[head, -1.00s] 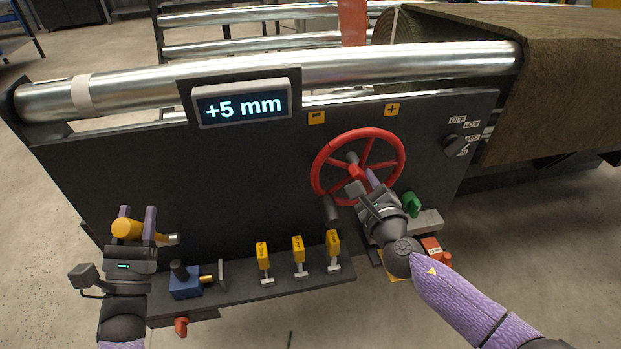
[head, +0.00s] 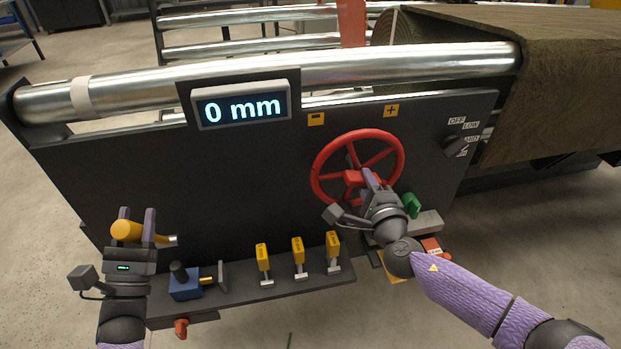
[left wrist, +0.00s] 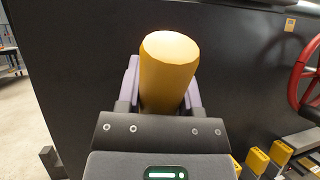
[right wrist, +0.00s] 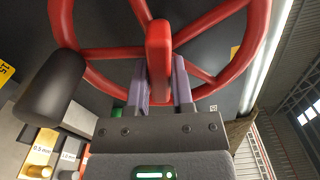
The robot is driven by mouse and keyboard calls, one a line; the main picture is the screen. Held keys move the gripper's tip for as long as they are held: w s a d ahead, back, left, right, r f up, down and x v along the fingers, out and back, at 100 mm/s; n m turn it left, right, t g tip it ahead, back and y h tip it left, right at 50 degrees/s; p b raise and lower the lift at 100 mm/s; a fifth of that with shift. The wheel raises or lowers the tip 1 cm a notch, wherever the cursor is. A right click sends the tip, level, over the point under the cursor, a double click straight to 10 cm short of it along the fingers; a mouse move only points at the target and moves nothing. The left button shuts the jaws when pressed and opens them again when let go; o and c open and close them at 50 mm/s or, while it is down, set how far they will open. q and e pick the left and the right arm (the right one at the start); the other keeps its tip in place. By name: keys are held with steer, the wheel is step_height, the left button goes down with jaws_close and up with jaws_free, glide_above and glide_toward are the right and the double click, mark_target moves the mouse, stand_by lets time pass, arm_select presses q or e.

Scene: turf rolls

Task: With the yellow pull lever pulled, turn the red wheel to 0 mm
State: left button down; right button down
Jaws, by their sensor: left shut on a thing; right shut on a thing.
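The red wheel (head: 318,160) is mounted on the dark machine panel, and the display (head: 240,108) reads 0 mm. My right gripper (head: 368,178) is at the wheel, below its middle. In the right wrist view, its fingers are shut on a raised red bar of the wheel (right wrist: 158,50). The yellow pull lever (head: 124,230) sticks out at the panel's left end. My left gripper (head: 137,222) is shut on its thick handle, one finger on each side. The handle also fills the middle of the left wrist view (left wrist: 168,70).
A minus label (head: 316,118) and a plus label (head: 392,110) sit above the wheel. Several yellow-topped gauges (head: 298,249) and a blue clamp (head: 185,284) stand on the ledge below. A green knob (head: 412,205) is close to my right gripper. A turf roll (head: 560,80) lies behind.

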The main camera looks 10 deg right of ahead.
arm_select(q)
steer(key=shift+a+r, duration=0.1)
arm_select(e)
steer(key=shift+a+f+n, duration=0.15)
steer(key=shift+f+n, duration=0.05)
steer(key=shift+n, duration=0.2)
stand_by(1.7)
steer(key=c, duration=0.6)
jaws_free()
arm_select(q)
steer(key=shift+a, duration=0.1)
arm_select(e)
steer(key=shift+o, duration=0.4)
steer(key=shift+r, duration=0.1)
steer(key=s, duration=1.2)
steer(key=shift+d, duration=0.25)
steer(key=s, duration=0.5)
arm_select(q)
steer(key=shift+f, duration=0.25)
arm_select(e)
steer(key=shift+w+f, duration=0.1)
steer(key=shift+f, duration=0.15)
arm_select(q)
steer(key=shift+d, duration=0.2)
arm_select(e)
steer(key=shift+a, duration=0.15)
